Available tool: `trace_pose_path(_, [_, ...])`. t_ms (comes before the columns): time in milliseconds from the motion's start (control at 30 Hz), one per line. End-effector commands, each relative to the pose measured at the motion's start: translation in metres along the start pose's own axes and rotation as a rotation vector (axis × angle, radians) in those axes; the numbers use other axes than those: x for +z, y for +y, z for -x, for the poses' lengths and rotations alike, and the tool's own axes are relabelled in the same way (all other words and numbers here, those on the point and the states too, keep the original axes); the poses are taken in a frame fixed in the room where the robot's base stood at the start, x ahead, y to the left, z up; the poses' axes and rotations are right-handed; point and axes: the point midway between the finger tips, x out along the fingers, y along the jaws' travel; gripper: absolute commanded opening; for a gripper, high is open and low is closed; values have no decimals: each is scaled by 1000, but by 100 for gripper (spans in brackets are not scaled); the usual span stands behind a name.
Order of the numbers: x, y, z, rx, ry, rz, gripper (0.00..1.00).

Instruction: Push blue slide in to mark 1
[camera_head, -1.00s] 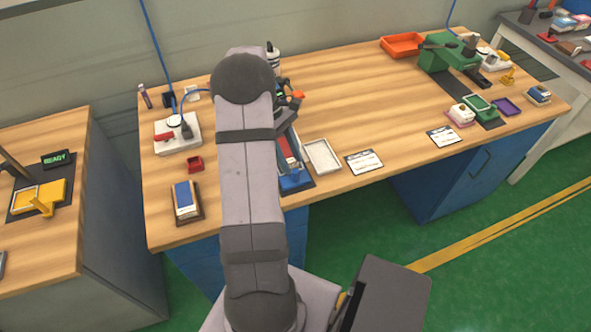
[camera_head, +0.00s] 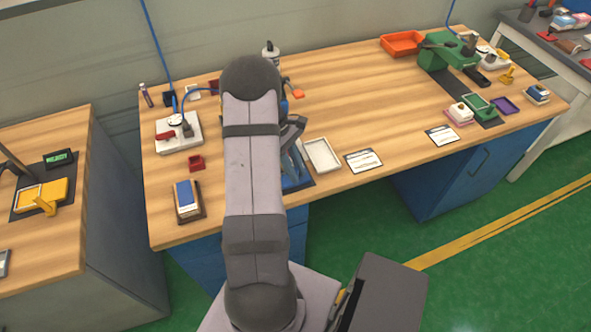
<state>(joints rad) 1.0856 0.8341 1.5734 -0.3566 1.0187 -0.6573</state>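A blue fixture (camera_head: 298,184), which may include the blue slide, sits near the front edge of the wooden table, just right of my arm. My arm hides much of it, and I cannot make out mark 1 or how far in the slide is. My gripper (camera_head: 293,132) is the dark end beside the arm, over or at the back part of this fixture. Its fingertips are too small and too hidden to tell whether they are open, shut or touching the slide.
A white tray (camera_head: 322,155) and a white card (camera_head: 363,161) lie right of the fixture. A small red box (camera_head: 196,163) and a blue-topped block (camera_head: 187,199) are to the left. An orange tray (camera_head: 402,44) and a green machine (camera_head: 447,54) stand far right. The table's middle is clear.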

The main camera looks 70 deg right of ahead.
Motion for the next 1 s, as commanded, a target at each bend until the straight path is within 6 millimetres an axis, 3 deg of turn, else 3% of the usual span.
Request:
trace_pose_path(267, [-9,7,3,1,0,1,0])
trace_pose_path(1000, [-75,55,30,4,1,0,0])
